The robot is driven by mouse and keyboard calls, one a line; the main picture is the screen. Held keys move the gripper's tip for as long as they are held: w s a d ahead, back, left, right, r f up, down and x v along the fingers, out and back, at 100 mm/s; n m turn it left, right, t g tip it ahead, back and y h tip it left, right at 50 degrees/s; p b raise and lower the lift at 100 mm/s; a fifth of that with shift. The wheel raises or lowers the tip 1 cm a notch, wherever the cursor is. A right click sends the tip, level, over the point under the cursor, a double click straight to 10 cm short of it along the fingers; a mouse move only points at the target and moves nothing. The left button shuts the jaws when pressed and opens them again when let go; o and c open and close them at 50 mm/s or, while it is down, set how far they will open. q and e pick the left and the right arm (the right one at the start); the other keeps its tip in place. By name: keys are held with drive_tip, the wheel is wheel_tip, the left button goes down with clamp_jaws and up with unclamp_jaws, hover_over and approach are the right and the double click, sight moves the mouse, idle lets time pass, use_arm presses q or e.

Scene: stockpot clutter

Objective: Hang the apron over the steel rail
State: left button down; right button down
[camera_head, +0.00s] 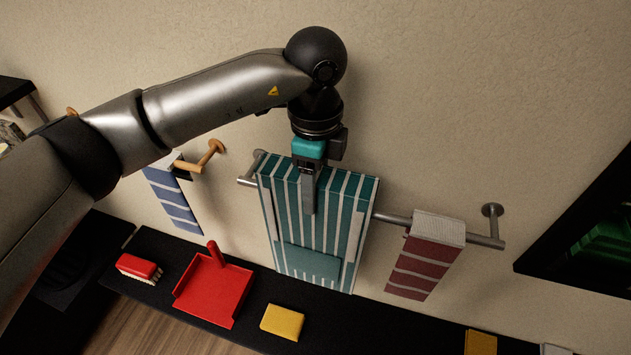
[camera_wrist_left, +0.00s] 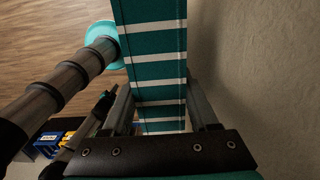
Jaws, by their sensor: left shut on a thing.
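The apron (camera_head: 343,225) is teal with white stripes and has a teal pocket near its lower end. It hangs at the steel rail (camera_head: 393,218) and covers the rail's middle part. I cannot tell whether some of its cloth lies behind the rail. My left gripper (camera_head: 309,195) points down at the apron's upper part and is shut on it. In the left wrist view the striped apron (camera_wrist_left: 155,70) runs between the two fingers of my left gripper (camera_wrist_left: 160,110). My right gripper is not in view.
A red striped towel (camera_head: 425,260) hangs on the rail to the apron's right. A blue striped towel (camera_head: 175,205) hangs on a wooden peg rail (camera_head: 203,160) at left. Below, a dark shelf (camera_head: 355,325) holds a brush (camera_head: 138,268), a red dustpan (camera_head: 213,292) and a yellow sponge (camera_head: 283,321).

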use_arm(q)
drive_tip(key=shift+f+b, duration=1.6)
drive_tip(key=shift+f, duration=0.7)
drive_tip(key=shift+c, duration=0.4)
unclamp_jaws()
